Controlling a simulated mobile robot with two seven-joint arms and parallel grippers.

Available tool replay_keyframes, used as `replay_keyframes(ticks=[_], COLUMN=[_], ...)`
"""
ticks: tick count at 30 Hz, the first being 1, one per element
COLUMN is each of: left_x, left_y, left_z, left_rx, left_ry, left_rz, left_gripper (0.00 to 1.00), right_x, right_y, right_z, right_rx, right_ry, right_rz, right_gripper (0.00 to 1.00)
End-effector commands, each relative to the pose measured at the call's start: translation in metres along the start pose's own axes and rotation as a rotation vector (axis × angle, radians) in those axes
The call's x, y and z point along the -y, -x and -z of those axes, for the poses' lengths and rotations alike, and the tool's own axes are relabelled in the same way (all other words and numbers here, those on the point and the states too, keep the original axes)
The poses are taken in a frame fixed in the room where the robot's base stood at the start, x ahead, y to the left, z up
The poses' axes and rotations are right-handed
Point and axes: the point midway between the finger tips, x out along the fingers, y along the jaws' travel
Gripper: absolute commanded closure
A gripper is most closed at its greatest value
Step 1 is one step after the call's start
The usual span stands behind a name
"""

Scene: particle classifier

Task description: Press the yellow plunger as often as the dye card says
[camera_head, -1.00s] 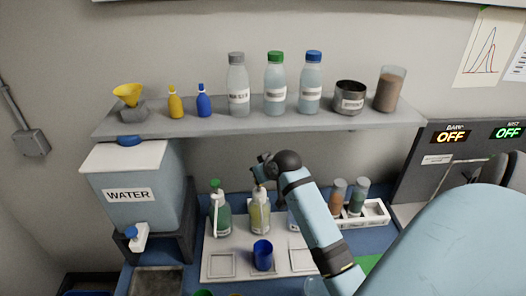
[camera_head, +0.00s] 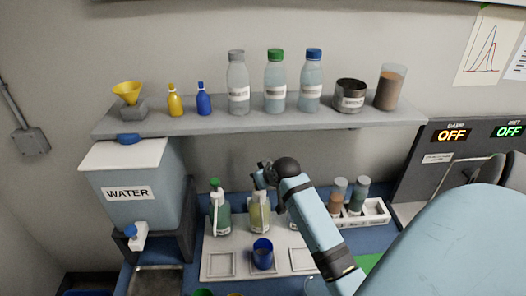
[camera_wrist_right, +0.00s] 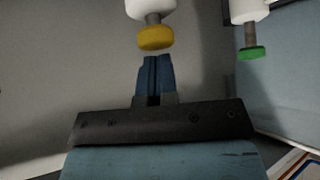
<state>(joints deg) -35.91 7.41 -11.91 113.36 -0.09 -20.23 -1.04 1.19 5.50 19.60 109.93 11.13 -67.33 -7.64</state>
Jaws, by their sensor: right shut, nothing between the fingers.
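The dye bottle with the yellow plunger (camera_wrist_right: 155,38) stands in the middle of a row on the white tray; its yellowish body (camera_head: 259,220) shows in the head view. My right gripper (camera_head: 262,172) is above this bottle, with its fingers shut and empty. In the right wrist view, the shut fingertips (camera_wrist_right: 157,60) are close to the yellow plunger; I cannot tell whether they touch it. A blue cup (camera_head: 262,254) stands on the tray in front of the yellow bottle. I cannot make out a readable dye card. My left gripper is out of view.
A green-dye bottle (camera_head: 220,213) stands left of the yellow one; its green plunger (camera_wrist_right: 252,53) shows in the wrist view. Another bottle is partly hidden behind my right arm. A shelf (camera_head: 215,122) with bottles overhangs behind. A water tank (camera_head: 150,205) stands left, a vial rack (camera_head: 376,212) right.

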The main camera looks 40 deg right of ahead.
Motion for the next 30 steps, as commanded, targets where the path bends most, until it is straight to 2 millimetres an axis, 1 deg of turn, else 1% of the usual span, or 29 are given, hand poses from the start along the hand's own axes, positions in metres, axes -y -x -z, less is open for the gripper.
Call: replay_keyframes(ticks=[5, 13, 21, 30], left_x=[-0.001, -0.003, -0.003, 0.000], left_y=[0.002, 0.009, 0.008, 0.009], left_z=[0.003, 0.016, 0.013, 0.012], left_rx=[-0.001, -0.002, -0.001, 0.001], left_ry=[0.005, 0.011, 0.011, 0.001], left_rz=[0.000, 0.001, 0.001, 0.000], left_gripper=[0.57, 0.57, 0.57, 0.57], right_x=[0.000, 0.000, 0.000, 0.000], right_y=[0.002, 0.014, 0.023, 0.024], right_z=[0.002, 0.014, 0.024, 0.025], right_rx=[0.003, 0.002, 0.000, 0.001], right_ry=[0.000, 0.000, 0.001, 0.000], right_rz=[0.000, 0.001, 0.001, 0.000], right_gripper=[1.00, 1.00, 1.00, 1.00])
